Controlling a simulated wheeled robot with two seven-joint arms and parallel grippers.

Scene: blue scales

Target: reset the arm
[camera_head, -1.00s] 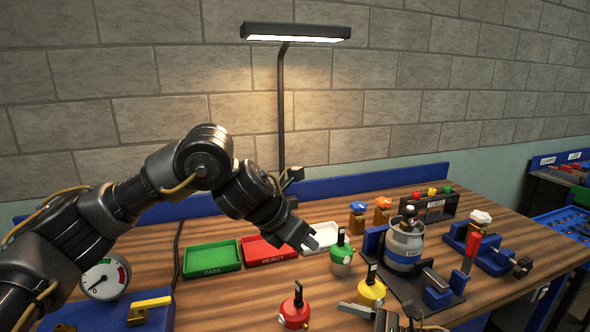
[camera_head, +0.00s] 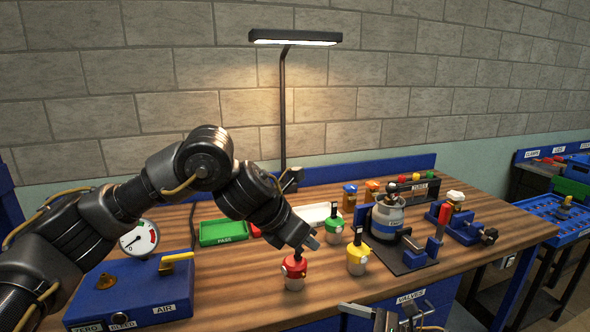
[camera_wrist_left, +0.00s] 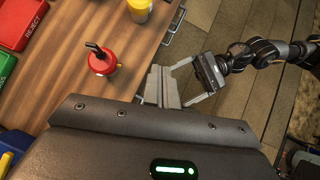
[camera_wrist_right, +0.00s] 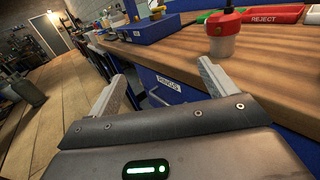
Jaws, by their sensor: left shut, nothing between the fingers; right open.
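My left gripper (camera_head: 312,242) is shut and empty, over the bench just above and right of the red canister (camera_head: 295,272) in the head view. In the left wrist view its closed fingers (camera_wrist_left: 164,84) are left of my right gripper (camera_wrist_left: 196,80), with the red canister (camera_wrist_left: 102,62) to their left. My right gripper (camera_head: 388,318) is low at the front of the bench in the head view. In the right wrist view its fingers (camera_wrist_right: 162,85) are wide apart with nothing between them.
The bench top (camera_head: 235,285) holds a yellow canister (camera_head: 357,258), a green one (camera_head: 334,229), a green tray (camera_head: 222,232), a blue gauge box (camera_head: 130,285) and a grey cylinder in a fixture (camera_head: 387,222). A lamp (camera_head: 284,110) stands behind. Floor is open beside the bench.

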